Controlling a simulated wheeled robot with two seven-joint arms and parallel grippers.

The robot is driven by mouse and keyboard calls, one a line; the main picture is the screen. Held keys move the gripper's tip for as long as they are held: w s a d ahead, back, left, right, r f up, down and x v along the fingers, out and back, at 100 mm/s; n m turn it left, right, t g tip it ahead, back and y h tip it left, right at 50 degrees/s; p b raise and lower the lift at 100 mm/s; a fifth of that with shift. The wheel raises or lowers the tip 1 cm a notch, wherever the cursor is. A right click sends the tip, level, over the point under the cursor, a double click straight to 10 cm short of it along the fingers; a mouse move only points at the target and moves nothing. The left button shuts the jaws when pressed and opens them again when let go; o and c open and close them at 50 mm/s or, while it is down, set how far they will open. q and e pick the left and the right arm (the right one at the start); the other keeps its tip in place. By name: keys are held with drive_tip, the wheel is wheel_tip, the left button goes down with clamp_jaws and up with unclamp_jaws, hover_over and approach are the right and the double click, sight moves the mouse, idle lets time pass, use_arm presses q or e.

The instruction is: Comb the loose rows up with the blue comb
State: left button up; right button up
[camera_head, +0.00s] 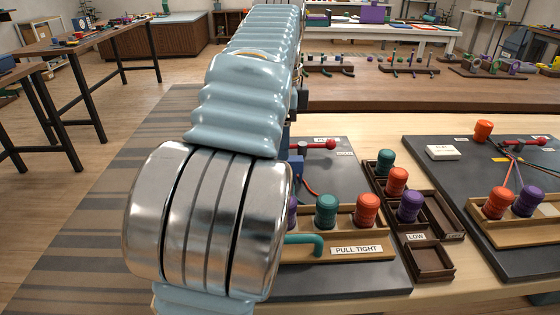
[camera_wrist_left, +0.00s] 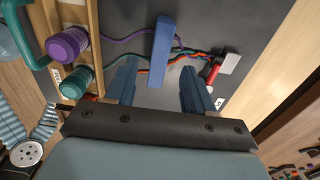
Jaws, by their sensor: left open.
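The blue comb (camera_wrist_left: 162,52) shows in the left wrist view as a long blue bar over the dark board (camera_wrist_left: 130,22). Purple, teal and orange-red cords (camera_wrist_left: 185,55) run past it to a clamp with a red lever (camera_wrist_left: 212,73). My left gripper (camera_wrist_left: 159,75) is open, its two blue fingers on either side of the comb's near end in the picture. I see no grip on the comb; the height gap cannot be told. In the head view my left arm hides most of this spot; the red lever (camera_head: 320,145) shows past it. My right gripper is not in view.
A wooden rack labelled PULL TIGHT (camera_head: 356,250) holds a teal bobbin (camera_head: 326,211), a red bobbin (camera_head: 368,211) and a purple one. Dark trays (camera_head: 430,262) with bobbins stand to its right. A second dark board (camera_head: 440,175) lies further right.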

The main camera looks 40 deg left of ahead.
use_arm(q)
wheel_tip(320, 180, down, 7)
drive_tip(key=shift+r, duration=0.1)
idle(0.3)
clamp_jaws()
